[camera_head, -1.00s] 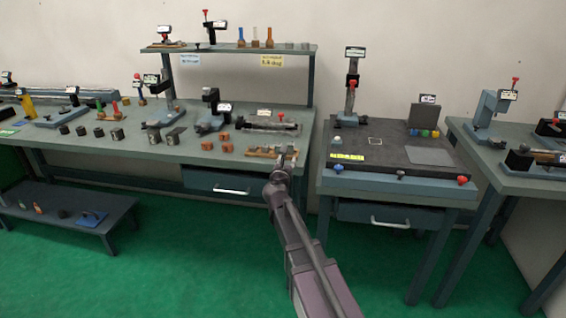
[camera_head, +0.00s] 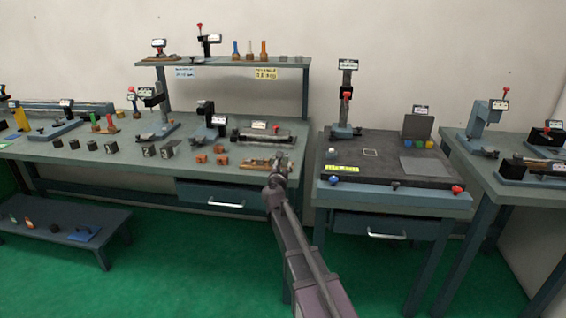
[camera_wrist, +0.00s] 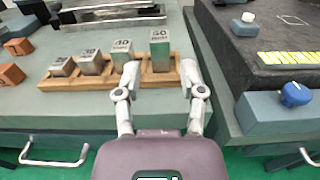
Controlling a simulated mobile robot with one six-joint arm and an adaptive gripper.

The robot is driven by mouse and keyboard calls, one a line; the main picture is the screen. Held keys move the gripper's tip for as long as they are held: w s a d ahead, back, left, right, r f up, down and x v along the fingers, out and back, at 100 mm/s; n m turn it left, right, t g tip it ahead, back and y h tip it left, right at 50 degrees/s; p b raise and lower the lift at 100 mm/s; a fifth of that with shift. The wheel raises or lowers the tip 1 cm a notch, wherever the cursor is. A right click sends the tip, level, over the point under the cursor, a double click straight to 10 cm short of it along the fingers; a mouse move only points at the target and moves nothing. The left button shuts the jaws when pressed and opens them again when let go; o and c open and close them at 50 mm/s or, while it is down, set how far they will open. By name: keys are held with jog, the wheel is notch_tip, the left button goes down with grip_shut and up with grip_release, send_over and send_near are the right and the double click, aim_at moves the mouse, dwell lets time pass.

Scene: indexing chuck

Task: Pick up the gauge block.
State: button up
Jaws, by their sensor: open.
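Several grey metal gauge blocks stand in a row on a wooden rack (camera_wrist: 105,80), rising in height from left to right. In the wrist view, the tallest gauge block, marked 50 (camera_wrist: 160,52), stands upright at the rack's right end and has a greenish front. A block that seems marked 40 (camera_wrist: 122,50) is to its left. My gripper (camera_wrist: 160,68) is open and empty, with its fingertips to the left and right of the 50 block's lower part. I cannot tell how far they are from it. In the head view, my gripper (camera_head: 282,165) partly hides the rack (camera_head: 256,164).
A dark surface plate (camera_head: 390,160) on its own bench stands to the right across a gap. Orange blocks (camera_wrist: 12,74) lie left of the rack. A long grey fixture (camera_wrist: 112,14) lies behind it. A drawer handle (camera_wrist: 54,162) juts out below the bench edge.

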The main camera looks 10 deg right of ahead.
aim_at(285, 158)
jog(key=shift+x, duration=1.45)
jog(key=shift+x, duration=2.6)
jog(key=shift+f, duration=0.15)
grip_shut()
